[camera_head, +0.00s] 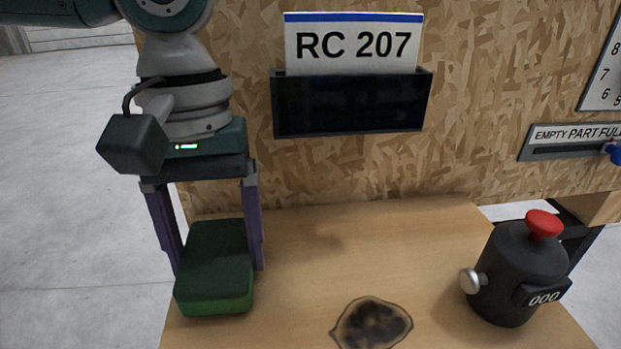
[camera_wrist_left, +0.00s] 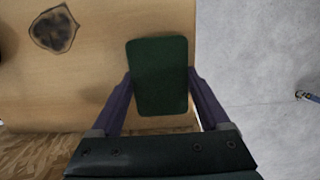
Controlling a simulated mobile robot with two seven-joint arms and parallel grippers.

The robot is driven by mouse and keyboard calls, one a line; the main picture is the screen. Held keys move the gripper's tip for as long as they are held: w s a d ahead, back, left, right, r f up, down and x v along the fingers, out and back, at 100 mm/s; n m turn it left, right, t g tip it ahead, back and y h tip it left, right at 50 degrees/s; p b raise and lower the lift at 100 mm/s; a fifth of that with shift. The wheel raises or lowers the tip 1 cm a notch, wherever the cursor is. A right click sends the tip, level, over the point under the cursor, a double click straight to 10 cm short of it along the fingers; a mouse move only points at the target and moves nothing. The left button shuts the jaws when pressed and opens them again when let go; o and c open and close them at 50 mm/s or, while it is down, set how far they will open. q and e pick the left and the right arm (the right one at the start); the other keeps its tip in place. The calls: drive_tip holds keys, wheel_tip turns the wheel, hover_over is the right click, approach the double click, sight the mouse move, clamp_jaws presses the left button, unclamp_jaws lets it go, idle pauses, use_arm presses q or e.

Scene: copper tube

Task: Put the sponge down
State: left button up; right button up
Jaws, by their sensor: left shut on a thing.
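The sponge (camera_head: 215,265) is a dark green block with a brighter green lower side, at the left end of the wooden table in the head view. It also shows in the left wrist view (camera_wrist_left: 160,78) as a dark green rectangle. My left gripper (camera_head: 218,268) points down over it, with one purple finger on each side. It is shut on the sponge; it also shows in the left wrist view (camera_wrist_left: 161,90). I cannot tell whether the sponge's underside touches the table. My right gripper is not in view.
The table (camera_head: 300,265) is bare in the middle. A dark stain (camera_head: 372,324) marks its front. A black device with a red knob (camera_head: 520,272) stands at the right. A chipboard wall with a black holder (camera_head: 352,103) and RC 207 card (camera_head: 352,45) rises behind.

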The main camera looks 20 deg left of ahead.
sight(218, 239)
use_arm(q)
drive_tip(key=shift+f, duration=0.3)
drive_tip(key=shift+f, duration=0.1)
drive_tip(key=o, duration=1)
drive_tip(key=shift+o, duration=0.2)
wheel_tip(218, 239, up, 12)
drive_tip(key=w+p, duration=0.1)
drive_tip(key=shift+w+a+p, duration=0.15)
drive_tip(key=shift+a+p, duration=0.25)
